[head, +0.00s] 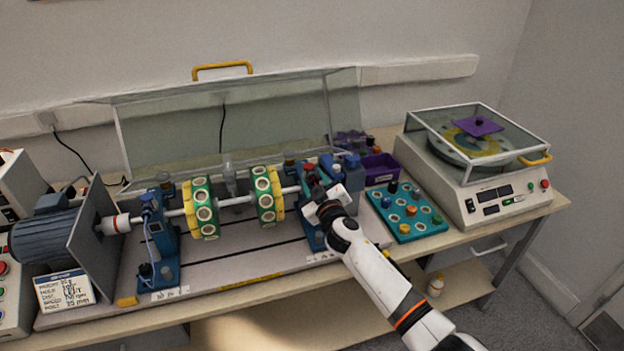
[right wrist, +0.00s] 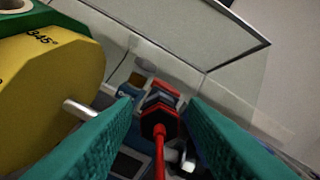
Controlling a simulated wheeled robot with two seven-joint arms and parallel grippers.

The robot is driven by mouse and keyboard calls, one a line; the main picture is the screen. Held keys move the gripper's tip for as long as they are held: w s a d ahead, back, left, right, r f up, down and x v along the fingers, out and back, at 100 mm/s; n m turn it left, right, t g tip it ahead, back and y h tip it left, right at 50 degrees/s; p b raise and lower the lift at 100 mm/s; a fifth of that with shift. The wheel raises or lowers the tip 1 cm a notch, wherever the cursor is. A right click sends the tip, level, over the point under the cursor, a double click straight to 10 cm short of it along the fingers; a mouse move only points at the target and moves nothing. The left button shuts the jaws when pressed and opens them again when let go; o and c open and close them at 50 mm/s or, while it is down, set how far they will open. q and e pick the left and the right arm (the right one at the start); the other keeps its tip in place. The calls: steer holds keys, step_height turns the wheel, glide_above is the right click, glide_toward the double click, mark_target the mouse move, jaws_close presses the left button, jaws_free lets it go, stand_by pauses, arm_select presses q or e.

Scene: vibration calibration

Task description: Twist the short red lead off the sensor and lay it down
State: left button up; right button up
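In the right wrist view, the short red lead (right wrist: 159,122) shows as a dark-red hexagonal connector with a red cable running down toward the camera. It sits between the two teal finger pads of my right gripper (right wrist: 160,108). A narrow gap shows on each side of the connector, so the gripper looks open around it. The sensor under the connector is mostly hidden. In the head view, my right gripper (head: 325,198) is at the blue right bearing stand (head: 309,232) and covers part of it. My left gripper is not in view.
A shaft with two green-and-yellow discs (head: 203,208) runs left to the motor (head: 45,240). The raised clear guard (head: 170,135) stands behind. A teal tray (head: 417,228) with colored pieces, a purple bin (head: 381,168) and a lidded balance machine (head: 485,197) are at right.

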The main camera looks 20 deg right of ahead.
jaws_close()
steer(key=n, duration=0.3)
steer(key=shift+n, duration=0.3)
steer(key=shift+n, duration=0.3)
steer(key=n+p, duration=0.1)
steer(key=n, duration=0.2)
steer(key=shift+n, duration=0.4)
